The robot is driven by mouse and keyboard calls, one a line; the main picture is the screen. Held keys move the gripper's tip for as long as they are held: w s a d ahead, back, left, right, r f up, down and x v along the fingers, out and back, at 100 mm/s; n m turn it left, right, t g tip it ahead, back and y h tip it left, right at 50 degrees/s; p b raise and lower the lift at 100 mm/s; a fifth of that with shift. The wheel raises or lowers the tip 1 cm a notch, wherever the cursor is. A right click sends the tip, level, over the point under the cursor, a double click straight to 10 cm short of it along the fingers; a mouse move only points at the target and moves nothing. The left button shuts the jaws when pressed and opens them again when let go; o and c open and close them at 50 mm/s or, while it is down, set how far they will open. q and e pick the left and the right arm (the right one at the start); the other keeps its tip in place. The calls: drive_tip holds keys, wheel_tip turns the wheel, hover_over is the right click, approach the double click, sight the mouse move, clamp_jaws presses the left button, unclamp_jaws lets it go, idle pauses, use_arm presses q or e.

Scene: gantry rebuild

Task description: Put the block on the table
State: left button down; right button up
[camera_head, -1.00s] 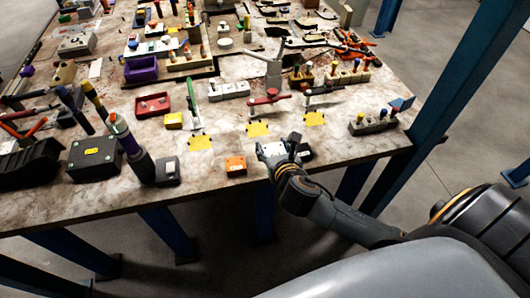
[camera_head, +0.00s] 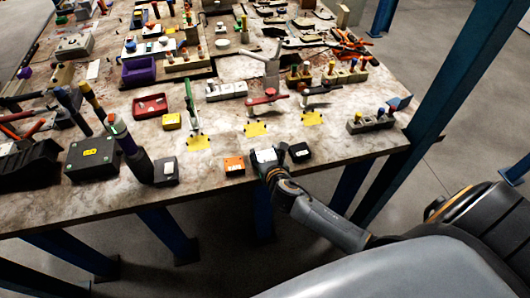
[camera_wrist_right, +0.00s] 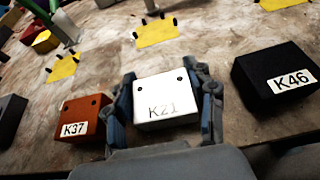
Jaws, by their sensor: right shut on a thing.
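The white block marked K21 (camera_wrist_right: 166,98) sits between the fingers of my right gripper (camera_wrist_right: 168,108), one finger against each side. In the head view the white block (camera_head: 266,155) shows at the table's front edge, with my right gripper (camera_head: 266,164) shut on it. I cannot tell whether its underside touches the table (camera_head: 220,205). My left gripper is in neither view.
An orange block marked K37 (camera_wrist_right: 83,117) is close on the left, and a black block marked K46 (camera_wrist_right: 276,76) is on the right. Yellow marked patches (camera_head: 256,129) lie behind. Tools and trays, such as the red tray (camera_head: 150,106), fill the table farther back.

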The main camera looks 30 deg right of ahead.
drive_tip(key=o, duration=0.9)
drive_tip(key=shift+f, duration=0.15)
drive_tip(key=o, duration=0.5)
drive_tip(key=shift+c, duration=0.2)
drive_tip(key=shift+s+r, duration=0.1)
drive_tip(key=shift+r, duration=0.1)
drive_tip(key=v, duration=1.2)
drive_tip(key=shift+b, duration=0.3)
drive_tip(key=shift+f, duration=0.15)
